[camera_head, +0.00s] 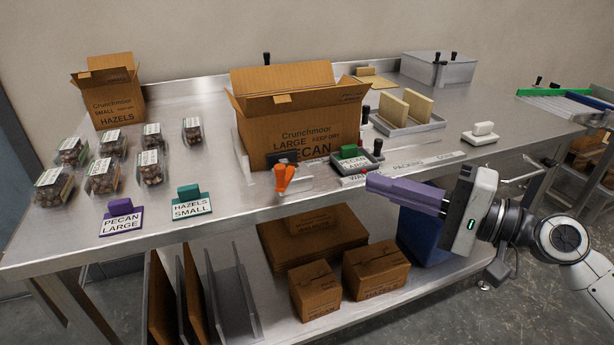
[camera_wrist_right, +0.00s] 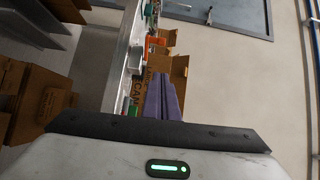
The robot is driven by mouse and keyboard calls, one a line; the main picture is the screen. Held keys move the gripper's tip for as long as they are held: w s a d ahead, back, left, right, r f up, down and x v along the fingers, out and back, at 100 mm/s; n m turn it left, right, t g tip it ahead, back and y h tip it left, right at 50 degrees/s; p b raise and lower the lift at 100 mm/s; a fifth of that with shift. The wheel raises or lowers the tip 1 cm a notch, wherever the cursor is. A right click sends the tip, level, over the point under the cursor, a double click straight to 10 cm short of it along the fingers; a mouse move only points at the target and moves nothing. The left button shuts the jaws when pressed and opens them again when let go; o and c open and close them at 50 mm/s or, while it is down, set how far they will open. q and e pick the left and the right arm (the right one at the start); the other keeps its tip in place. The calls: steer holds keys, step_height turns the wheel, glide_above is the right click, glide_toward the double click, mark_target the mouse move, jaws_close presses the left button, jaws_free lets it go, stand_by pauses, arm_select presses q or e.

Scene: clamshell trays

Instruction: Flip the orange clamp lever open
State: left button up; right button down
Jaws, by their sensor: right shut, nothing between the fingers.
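The orange clamp lever (camera_head: 285,176) sits at the front edge of the steel table, in front of the large pecan box. It stands up at a slant on a light metal base. A small orange patch (camera_wrist_right: 155,41) shows beyond my fingers in the right wrist view; I cannot tell surely that it is the lever. My right gripper (camera_head: 372,185) has purple fingers, shut and empty. It points left from the right, in front of the table edge, clearly apart from the lever. My left gripper is not in view.
The large pecan box (camera_head: 283,127) stands behind the lever.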

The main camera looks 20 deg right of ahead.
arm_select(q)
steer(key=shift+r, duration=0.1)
arm_select(e)
steer(key=shift+w+a, duration=0.1)
arm_select(q)
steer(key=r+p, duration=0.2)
steer(key=p, duration=0.1)
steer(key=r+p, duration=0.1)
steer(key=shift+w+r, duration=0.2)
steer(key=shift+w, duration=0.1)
arm_select(e)
steer(key=s+a+x, duration=0.1)
steer(key=a+x, duration=0.1)
steer(key=x, duration=1)
steer(key=shift+a+f, duration=0.2)
steer(key=shift+a, duration=0.05)
steer(key=shift+s, duration=0.1)
